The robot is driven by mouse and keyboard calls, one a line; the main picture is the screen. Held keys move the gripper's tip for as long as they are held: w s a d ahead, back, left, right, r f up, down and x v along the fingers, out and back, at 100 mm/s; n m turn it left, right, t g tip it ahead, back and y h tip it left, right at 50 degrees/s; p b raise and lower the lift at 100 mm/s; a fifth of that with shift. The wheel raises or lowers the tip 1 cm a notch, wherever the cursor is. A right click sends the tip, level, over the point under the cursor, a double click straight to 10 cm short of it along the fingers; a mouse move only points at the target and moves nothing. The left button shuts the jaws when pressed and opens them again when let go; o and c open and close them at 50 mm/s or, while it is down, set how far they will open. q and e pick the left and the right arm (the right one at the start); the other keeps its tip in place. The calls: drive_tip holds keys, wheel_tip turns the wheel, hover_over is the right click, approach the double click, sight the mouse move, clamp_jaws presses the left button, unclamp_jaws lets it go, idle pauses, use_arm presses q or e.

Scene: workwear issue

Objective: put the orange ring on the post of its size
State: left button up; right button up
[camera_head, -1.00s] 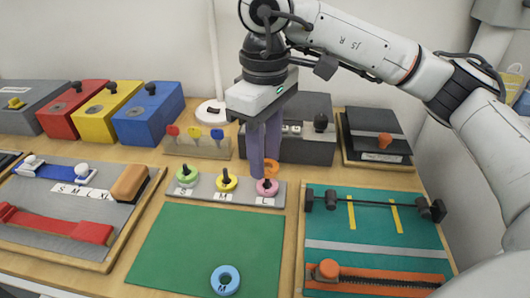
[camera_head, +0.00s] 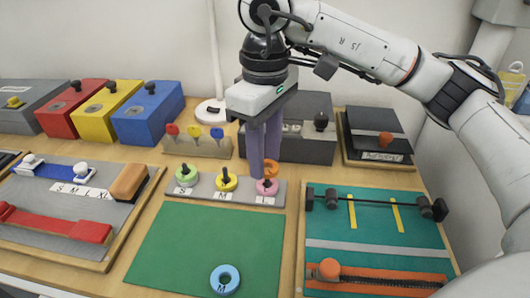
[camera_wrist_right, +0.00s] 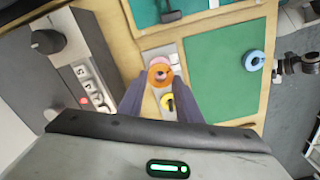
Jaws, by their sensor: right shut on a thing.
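My right gripper (camera_head: 265,165) is shut on the orange ring (camera_head: 268,160), just behind the post rack. In the right wrist view the orange ring (camera_wrist_right: 152,75) sits between the fingertips (camera_wrist_right: 159,82), overlapping the pink ring behind it; I cannot tell whether they touch. The grey rack (camera_head: 205,195) has three posts marked S, M and L. A green ring (camera_head: 187,173) is around the S post, a yellow ring (camera_head: 226,184) around M, and a pink ring (camera_head: 267,187) around L. Any size mark on the orange ring is not readable. My left gripper is not seen.
A blue ring (camera_head: 225,280) marked M lies on the green mat (camera_head: 190,240), which is otherwise clear. A grey box with a black knob (camera_head: 320,122) stands behind the gripper. A teal board (camera_head: 375,228) with a rod and clamps lies right; a grey tray (camera_head: 60,205) lies left.

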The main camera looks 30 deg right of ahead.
drive_tip(key=shift+f+b, duration=0.4)
drive_tip(key=shift+f, duration=0.15)
idle(0.4)
drive_tip(key=o, duration=1.5)
drive_tip(key=shift+r, duration=0.15)
wheel_tip(320, 180, up, 7)
drive_tip(key=p, duration=0.4)
drive_tip(key=shift+p, duration=0.4)
